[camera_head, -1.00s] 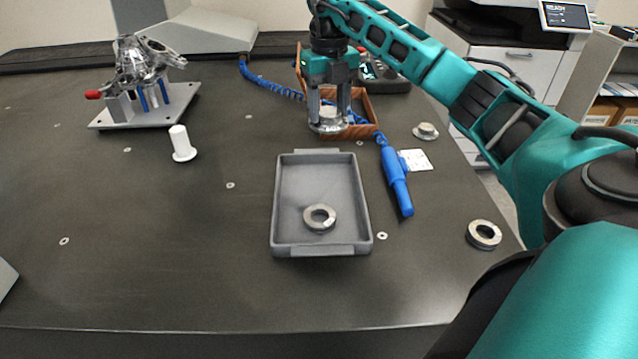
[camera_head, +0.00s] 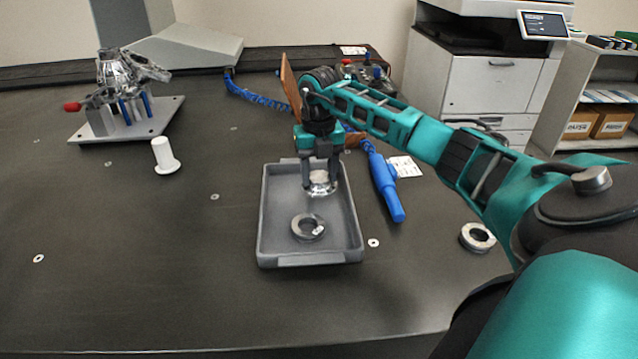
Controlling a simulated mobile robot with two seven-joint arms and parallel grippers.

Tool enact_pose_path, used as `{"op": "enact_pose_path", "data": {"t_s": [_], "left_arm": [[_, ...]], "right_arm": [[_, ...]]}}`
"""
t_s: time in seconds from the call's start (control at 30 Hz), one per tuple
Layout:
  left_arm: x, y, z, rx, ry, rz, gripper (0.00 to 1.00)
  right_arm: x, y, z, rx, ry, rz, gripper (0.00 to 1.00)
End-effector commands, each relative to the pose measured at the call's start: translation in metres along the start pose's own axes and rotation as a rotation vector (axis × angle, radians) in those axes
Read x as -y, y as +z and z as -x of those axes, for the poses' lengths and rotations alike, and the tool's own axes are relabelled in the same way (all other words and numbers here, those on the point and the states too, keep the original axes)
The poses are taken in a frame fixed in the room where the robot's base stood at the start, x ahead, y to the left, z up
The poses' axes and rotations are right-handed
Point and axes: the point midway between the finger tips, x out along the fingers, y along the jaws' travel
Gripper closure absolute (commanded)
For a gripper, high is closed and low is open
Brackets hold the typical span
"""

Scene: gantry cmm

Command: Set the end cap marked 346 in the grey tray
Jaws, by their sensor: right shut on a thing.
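My right gripper (camera_head: 321,172) is shut on a silver end cap (camera_head: 321,188), over the back right part of the grey tray (camera_head: 311,259). I cannot tell whether the cap touches the tray floor, and no marking on it can be read. A metal ring (camera_head: 307,228) lies in the front part of the tray, apart from the held cap. My left gripper is not in view.
A blue handheld tool (camera_head: 386,187) lies just right of the tray, near a white card (camera_head: 405,167). Another ring (camera_head: 477,237) lies near the right edge. A white flanged post (camera_head: 165,156) stands left. The table front is clear.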

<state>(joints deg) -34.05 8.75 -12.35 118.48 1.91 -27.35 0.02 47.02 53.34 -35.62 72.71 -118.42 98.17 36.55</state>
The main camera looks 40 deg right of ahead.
Motion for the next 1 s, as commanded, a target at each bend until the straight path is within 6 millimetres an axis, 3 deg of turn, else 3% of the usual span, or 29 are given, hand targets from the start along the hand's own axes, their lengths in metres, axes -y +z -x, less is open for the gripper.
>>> {"op": "enact_pose_path", "data": {"t_s": [0.33,0.73,0.77,1.0], "left_arm": [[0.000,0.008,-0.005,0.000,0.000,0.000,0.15],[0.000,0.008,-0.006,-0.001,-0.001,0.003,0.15],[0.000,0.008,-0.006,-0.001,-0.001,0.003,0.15],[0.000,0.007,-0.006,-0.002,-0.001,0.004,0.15]], "right_arm": [[0.000,0.000,-0.042,-0.001,0.000,0.000,0.86],[0.000,0.000,-0.047,0.001,0.000,0.001,0.86],[0.000,0.000,-0.047,0.000,0.000,0.001,0.46],[0.000,0.000,-0.047,0.000,0.000,0.001,0.23]]}}
